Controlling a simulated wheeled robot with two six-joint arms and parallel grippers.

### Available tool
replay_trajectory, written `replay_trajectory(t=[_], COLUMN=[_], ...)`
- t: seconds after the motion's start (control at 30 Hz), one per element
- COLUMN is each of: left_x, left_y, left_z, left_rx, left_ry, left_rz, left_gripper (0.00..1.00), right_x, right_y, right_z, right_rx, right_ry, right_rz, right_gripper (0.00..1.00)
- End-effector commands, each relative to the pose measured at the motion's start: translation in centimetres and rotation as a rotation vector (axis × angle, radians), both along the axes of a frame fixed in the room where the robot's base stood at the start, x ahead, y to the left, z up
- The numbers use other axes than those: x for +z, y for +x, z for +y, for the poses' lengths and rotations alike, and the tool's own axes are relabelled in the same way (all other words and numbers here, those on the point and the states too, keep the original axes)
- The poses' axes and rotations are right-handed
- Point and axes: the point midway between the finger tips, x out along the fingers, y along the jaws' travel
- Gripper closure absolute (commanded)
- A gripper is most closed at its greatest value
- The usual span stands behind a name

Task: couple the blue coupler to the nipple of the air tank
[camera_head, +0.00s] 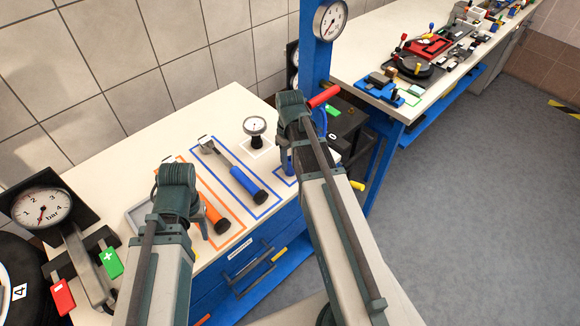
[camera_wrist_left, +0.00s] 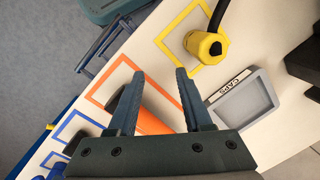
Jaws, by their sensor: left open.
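My left gripper (camera_wrist_left: 158,80) is open and empty above the bench, over an orange-handled tool; in the head view its wrist (camera_head: 175,185) hides its fingers. My right gripper (camera_head: 293,125) is over the bench's right part, its fingers mostly hidden by its own wrist. A small blue part (camera_head: 284,160) shows beside it inside a blue outline; I cannot tell if it is the blue coupler. A blue hose (camera_head: 322,122) shows just right of that wrist. I cannot make out the air tank's nipple. A yellow coupler-like part (camera_wrist_left: 202,43) with a black hose shows in the left wrist view.
A blue-handled tool (camera_head: 230,170) and an orange-handled tool (camera_head: 215,218) lie in outlines. A small gauge (camera_head: 255,130) stands behind. A grey caps tray (camera_wrist_left: 245,100) is near the left gripper. A large gauge (camera_head: 42,207) stands at left, a blue post (camera_head: 315,60) at back.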

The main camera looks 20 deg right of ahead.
Motion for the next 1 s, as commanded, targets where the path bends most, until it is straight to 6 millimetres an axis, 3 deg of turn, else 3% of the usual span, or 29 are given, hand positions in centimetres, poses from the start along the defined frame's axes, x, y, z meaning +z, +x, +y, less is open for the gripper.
replay_trajectory(t=[0.03, 0.13, 0.43, 1.0], left_x=[0.0, 0.0, 0.6, 4.9], left_y=[0.0, 0.0, 0.0, 0.0], left_z=[0.0, 0.0, 0.0, 0.0], left_rx=[0.0, 0.0, 0.0, 0.0], left_ry=[0.0, 0.0, 0.0, 0.0], left_rz=[0.0, 0.0, 0.0, 0.0], left_gripper=[0.5, 0.5, 0.5, 0.5], right_x=[0.0, 0.0, 0.6, 4.9], right_y=[0.0, 0.0, 0.0, 0.0], right_z=[0.0, 0.0, 0.0, 0.0], right_rx=[0.0, 0.0, 0.0, 0.0], right_ry=[0.0, 0.0, 0.0, 0.0], right_rz=[0.0, 0.0, 0.0, 0.0], right_gripper=[0.84, 1.0, 1.0, 1.0])
